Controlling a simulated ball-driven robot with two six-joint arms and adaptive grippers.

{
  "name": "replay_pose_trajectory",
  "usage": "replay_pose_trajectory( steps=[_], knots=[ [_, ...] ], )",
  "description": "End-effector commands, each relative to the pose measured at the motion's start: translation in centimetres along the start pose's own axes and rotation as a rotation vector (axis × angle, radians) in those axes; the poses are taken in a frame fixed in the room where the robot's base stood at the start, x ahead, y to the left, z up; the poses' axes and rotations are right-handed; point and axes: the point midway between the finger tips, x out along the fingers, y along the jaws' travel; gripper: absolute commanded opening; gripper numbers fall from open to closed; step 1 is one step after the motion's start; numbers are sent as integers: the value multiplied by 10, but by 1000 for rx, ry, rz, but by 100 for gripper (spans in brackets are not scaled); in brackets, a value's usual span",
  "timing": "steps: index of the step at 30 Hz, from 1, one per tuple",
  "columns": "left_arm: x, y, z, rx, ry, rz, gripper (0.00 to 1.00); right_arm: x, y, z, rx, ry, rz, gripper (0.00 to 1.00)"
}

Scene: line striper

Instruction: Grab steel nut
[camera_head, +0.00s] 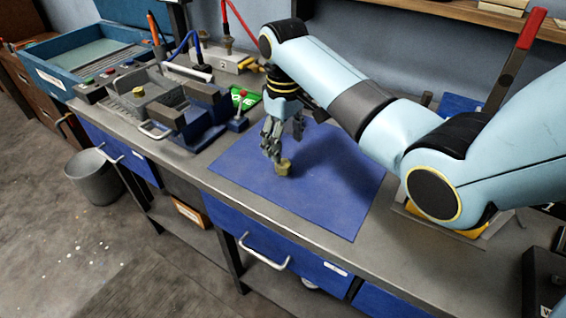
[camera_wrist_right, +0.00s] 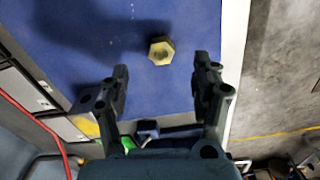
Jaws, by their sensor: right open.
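The steel nut (camera_head: 283,167) is a small yellowish hexagonal piece on the blue mat (camera_head: 330,205) on the workbench. My right gripper (camera_head: 275,147) hangs just above and beside the nut in the head view. It also shows in the right wrist view (camera_wrist_right: 162,75), with its fingers apart and nothing between them. My left gripper is not in view.
A vise-like fixture (camera_head: 180,110) stands on the bench left of the mat, with a green item (camera_head: 245,100) by it. A blue tray (camera_head: 85,55) is at the far left. Drawers (camera_head: 270,240) line the bench front. The mat around the nut is clear.

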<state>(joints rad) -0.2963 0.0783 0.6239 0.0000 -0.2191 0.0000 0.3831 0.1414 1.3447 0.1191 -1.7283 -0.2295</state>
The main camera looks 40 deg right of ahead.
Motion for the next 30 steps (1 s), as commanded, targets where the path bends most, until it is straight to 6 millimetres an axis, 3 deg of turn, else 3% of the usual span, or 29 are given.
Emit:
replay_pose_trajectory(
  steps=[6, 15, 23, 30],
  knots=[
    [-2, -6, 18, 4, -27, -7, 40, 19, -1, -1, 1, -1, 0, 65],
    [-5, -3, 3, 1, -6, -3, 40, 61, -3, -4, 1, 0, 1, 65],
    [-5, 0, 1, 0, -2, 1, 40, 66, -3, -5, 1, 3, 2, 65],
    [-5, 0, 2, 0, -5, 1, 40, 65, -3, -4, 1, 2, 2, 36]
  ],
)
